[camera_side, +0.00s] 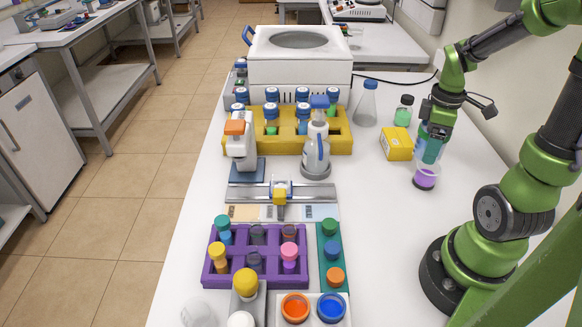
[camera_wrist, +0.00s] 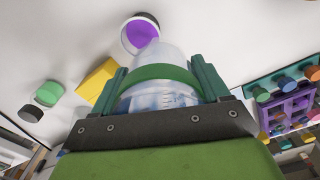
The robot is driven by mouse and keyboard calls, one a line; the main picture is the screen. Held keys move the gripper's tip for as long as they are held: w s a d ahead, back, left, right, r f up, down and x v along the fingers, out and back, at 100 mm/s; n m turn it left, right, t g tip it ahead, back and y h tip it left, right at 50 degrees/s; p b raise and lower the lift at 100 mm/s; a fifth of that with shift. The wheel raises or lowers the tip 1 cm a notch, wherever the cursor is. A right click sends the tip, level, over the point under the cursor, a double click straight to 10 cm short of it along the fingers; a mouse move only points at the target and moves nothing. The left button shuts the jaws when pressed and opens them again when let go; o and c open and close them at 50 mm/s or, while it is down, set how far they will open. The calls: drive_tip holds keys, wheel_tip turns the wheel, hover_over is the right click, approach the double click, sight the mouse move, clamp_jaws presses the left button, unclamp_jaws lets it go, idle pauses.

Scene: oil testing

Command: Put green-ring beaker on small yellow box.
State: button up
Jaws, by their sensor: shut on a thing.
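The green-ring beaker is clear with a green band, and in the wrist view (camera_wrist: 165,73) it sits between the two teal fingers of my gripper (camera_wrist: 160,80). My gripper is shut on it. In the side view my gripper (camera_side: 432,147) points down at the right of the table and mostly hides the beaker. The small yellow box (camera_side: 396,143) lies on the table just left of my gripper. It also shows in the wrist view (camera_wrist: 95,82), partly hidden behind the left finger. The beaker appears beside the box; its exact height above the table is hard to tell.
A clear container with purple liquid (camera_side: 425,178) stands just in front of my gripper. A yellow rack (camera_side: 343,138) is to the left. White table is clear between rack and box.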

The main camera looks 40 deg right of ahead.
drive_tip(key=shift+w+f+n, duration=0.1)
drive_tip(key=shift+n, duration=0.3)
drive_tip(key=w+d, duration=0.3)
drive_tip(key=w+d+f, duration=0.1)
drive_tip(key=w+d, duration=0.2)
drive_tip(key=w, duration=0.1)
drive_tip(key=w+d, duration=0.3)
drive_tip(key=w, duration=0.1)
drive_tip(key=shift+w+d+f, duration=0.1)
drive_tip(key=shift+d+f, duration=0.1)
drive_tip(key=shift+d, duration=0.2)
drive_tip(key=shift+w+d+f, duration=0.15)
drive_tip(key=shift+f, duration=0.75)
drive_tip(key=shift+w+d+f, duration=0.15)
drive_tip(key=shift+f, duration=0.75)
drive_tip(key=shift+f, duration=0.1)
drive_tip(key=o, duration=0.6)
drive_tip(key=shift+f, duration=0.1)
drive_tip(key=o, duration=0.5)
